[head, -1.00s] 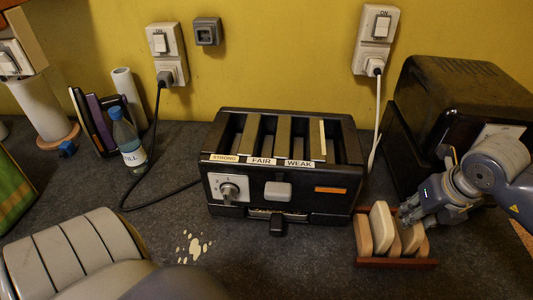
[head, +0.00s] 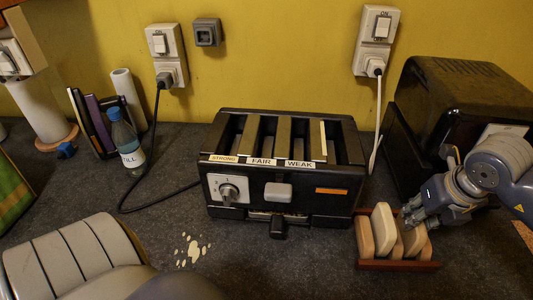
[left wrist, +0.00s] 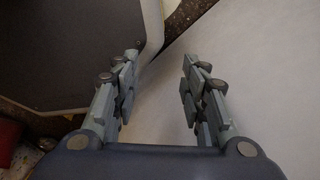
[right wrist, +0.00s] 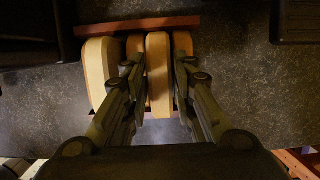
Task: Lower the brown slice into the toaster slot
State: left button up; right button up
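The black toaster (head: 335,203) stands in the middle of the counter, with several long slots open on top. A small dark red rack (head: 400,265) at its right front holds several upright slices in tan, pale and brown tones. My right gripper (head: 412,222) is at the rack, over the right-hand slices. In the right wrist view its open fingers straddle a narrow slice (right wrist: 158,75), with small gaps seeming to show beside it. The fingers partly hide the neighbouring slices. My left gripper (left wrist: 157,85) is open and empty, away from the toaster, above a pale surface.
A dark bread bin (head: 445,110) stands behind my right arm. Cords run down from the wall sockets. Pale spots (head: 188,250) mark the open counter in front.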

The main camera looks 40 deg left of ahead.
grip_shut()
jog(key=shift+r, duration=0.6)
jog(key=shift+r, duration=0.15)
jog(key=shift+r+p, duration=1.25)
jog(key=shift+r, duration=2.35)
